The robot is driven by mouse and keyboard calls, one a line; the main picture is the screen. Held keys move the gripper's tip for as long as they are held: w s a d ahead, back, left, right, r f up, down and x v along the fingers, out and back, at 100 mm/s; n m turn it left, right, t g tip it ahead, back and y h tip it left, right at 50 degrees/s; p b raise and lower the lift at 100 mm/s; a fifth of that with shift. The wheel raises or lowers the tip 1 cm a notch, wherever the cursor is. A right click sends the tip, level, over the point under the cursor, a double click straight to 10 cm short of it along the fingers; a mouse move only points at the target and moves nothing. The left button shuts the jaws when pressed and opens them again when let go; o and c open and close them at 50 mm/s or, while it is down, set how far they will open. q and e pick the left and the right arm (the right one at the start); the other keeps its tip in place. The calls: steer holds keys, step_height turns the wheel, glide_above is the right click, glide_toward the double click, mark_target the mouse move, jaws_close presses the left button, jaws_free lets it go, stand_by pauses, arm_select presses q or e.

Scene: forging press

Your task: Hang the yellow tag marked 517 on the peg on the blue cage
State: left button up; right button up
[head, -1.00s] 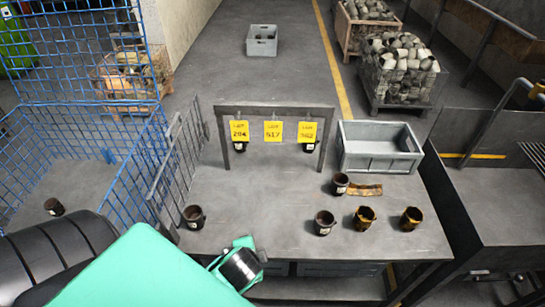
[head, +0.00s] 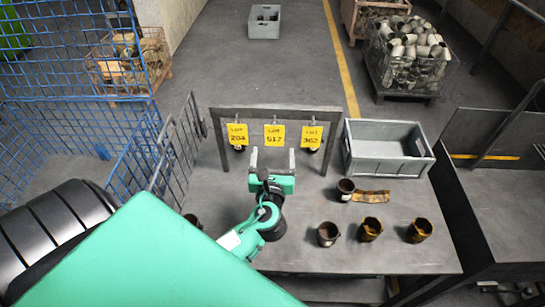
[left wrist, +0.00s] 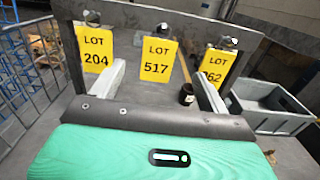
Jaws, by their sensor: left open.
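The yellow tag marked 517 (head: 274,135) hangs in the middle of a dark metal rack (head: 220,120) on the table. It also shows in the left wrist view (left wrist: 158,58), between the fingers and beyond them. My left gripper (head: 272,155) is open and empty, just in front of and below the 517 tag, apart from it. The blue cage (head: 130,140) stands at the left of the table. I cannot make out its peg. My right gripper is not in view.
Tag 204 (head: 238,134) hangs left of 517 and tag 362 (head: 311,137) hangs right. A grey crate (head: 385,168) stands right of the rack. Several dark cups, including one (head: 345,188), stand on the table's right half. A mesh panel (head: 180,145) stands at the table's left edge.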

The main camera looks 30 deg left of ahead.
mark_target(275, 127)
arm_select(q)
steer(key=p+x, duration=0.3)
steer(key=x, duration=0.7)
steer(key=shift+w+a+r, duration=0.15)
steer(key=shift+w+a, duration=0.15)
steer(key=shift+x, duration=0.75)
steer(key=c, duration=1)
steer(key=shift+c, duration=0.3)
steer(key=shift+r+p, duration=0.5)
steer(key=shift+p, duration=0.4)
steer(key=shift+s+d, duration=0.2)
steer(key=shift+s, duration=0.05)
steer(key=shift+s+d, duration=0.25)
steer(key=shift+s, duration=0.2)
steer(key=shift+s+d, duration=0.15)
steer(key=shift+s, duration=0.05)
